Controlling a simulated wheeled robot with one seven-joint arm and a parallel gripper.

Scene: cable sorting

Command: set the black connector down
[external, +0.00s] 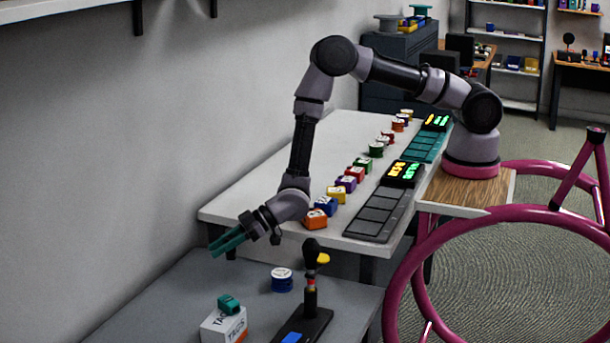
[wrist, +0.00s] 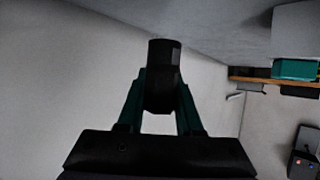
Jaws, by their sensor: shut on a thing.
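My gripper (external: 229,242) is raised in the external view, above the near grey table and close to the wall. Its teal fingers point left. In the wrist view my gripper (wrist: 160,98) is shut on the black connector (wrist: 163,72), a dark stubby cylinder whose end sticks out past the fingertips. The connector cannot be made out in the external view. Nothing shows touching it apart from the fingers.
The grey table (external: 185,300) holds a white box (external: 222,326) with a teal piece (external: 229,304) on top, a blue-and-white spool (external: 282,280) and a dark upright stand (external: 311,295). The white table (external: 270,180) behind carries several coloured blocks and a grey tray (external: 375,212).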

